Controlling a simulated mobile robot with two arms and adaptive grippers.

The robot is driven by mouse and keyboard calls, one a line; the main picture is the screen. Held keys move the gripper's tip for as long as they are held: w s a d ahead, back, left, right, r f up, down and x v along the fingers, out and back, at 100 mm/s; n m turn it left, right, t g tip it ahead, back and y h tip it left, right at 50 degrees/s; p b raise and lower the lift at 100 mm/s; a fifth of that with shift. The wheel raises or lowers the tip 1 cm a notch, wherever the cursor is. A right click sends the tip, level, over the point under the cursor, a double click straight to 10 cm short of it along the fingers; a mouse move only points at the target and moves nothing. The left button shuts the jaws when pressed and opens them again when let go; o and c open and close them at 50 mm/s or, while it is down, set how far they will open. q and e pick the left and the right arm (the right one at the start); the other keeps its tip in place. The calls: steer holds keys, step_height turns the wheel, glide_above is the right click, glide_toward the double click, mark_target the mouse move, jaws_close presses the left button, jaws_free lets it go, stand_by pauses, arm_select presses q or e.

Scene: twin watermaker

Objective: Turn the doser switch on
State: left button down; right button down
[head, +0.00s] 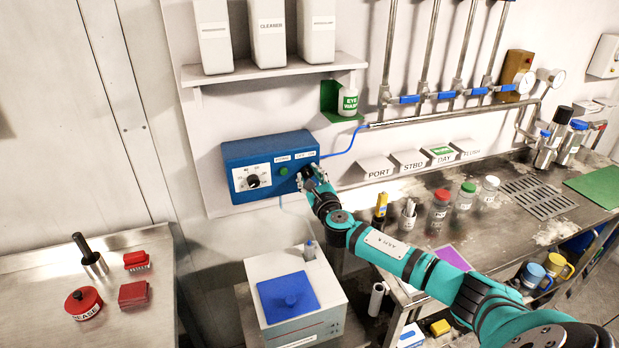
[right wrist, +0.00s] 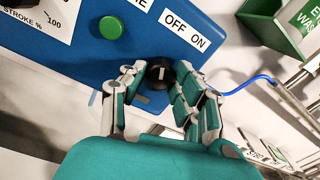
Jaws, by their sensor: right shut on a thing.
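The blue doser box (head: 262,157) is fixed to the wall, with a stroke dial (head: 254,181) at its left and a green round button (head: 284,171) near its middle. The black doser switch (right wrist: 160,73) is a round knob with a white mark, below the OFF ON label (right wrist: 186,28). My right gripper (head: 308,175) is at the box's right side and hides the switch in the head view. In the right wrist view its fingers (right wrist: 158,85) stand on both sides of the knob, shut on it. The white mark points up in that view. My left gripper is not in view.
A blue hose (head: 346,141) leaves the box's right side. A shelf (head: 270,71) with white containers and a green eye wash holder (head: 332,98) are above. A white unit with a blue lid (head: 288,297) stands below. The steel bench (head: 470,215) to the right holds jars.

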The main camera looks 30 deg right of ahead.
steer(key=m, duration=0.5)
steer(key=shift+m+b, duration=0.35)
steer(key=shift+m, duration=0.05)
steer(key=m, duration=0.4)
steer(key=shift+m, duration=0.4)
steer(key=shift+b, duration=0.3)
steer(key=c, duration=1)
jaws_free()
steer(key=shift+s, duration=0.1)
steer(key=v, duration=1.2)
steer(key=shift+r, duration=0.15)
